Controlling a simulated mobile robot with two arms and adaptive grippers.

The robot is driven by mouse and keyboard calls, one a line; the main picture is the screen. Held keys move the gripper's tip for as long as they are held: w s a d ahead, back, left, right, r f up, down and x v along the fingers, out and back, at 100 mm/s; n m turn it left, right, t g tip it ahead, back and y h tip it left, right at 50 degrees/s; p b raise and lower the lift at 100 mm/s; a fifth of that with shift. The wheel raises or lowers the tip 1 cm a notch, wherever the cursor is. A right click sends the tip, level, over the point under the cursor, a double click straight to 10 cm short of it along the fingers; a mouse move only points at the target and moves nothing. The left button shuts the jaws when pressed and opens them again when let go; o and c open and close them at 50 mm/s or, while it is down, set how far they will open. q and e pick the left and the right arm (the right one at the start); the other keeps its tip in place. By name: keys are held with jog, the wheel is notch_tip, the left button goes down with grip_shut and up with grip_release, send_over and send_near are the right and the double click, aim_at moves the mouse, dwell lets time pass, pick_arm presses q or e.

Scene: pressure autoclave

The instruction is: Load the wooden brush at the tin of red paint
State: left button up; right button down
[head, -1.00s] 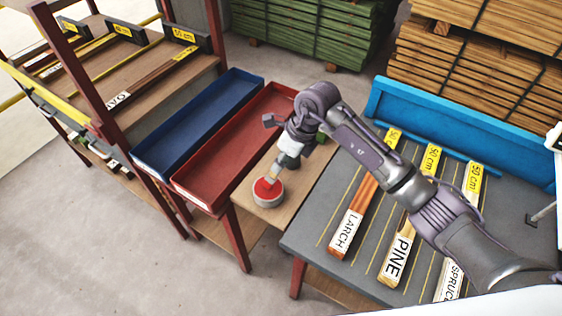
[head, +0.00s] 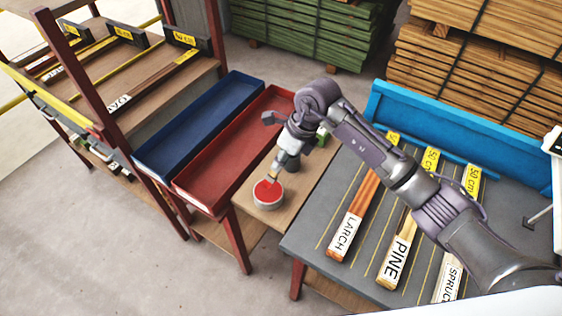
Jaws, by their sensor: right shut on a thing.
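The tin of red paint (head: 268,199) stands open on the small wooden table, with red paint showing inside its pale rim. My right gripper (head: 280,162) is above the tin and points down at it. It is shut on the wooden brush (head: 273,176), whose lower end is at the paint inside the tin. The gripper covers most of the brush, and how deep the bristles sit cannot be told. My left gripper is not in view.
A red tray (head: 222,178) and a blue tray (head: 180,150) lie left of the tin. A grey bench (head: 310,235) with labelled LARCH (head: 345,232), PINE (head: 396,262) and SPRUCE (head: 452,283) boards is at right. Timber stacks (head: 470,85) stand behind.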

jog(key=shift+r+p, duration=1.1)
jog(key=shift+r, duration=1.25)
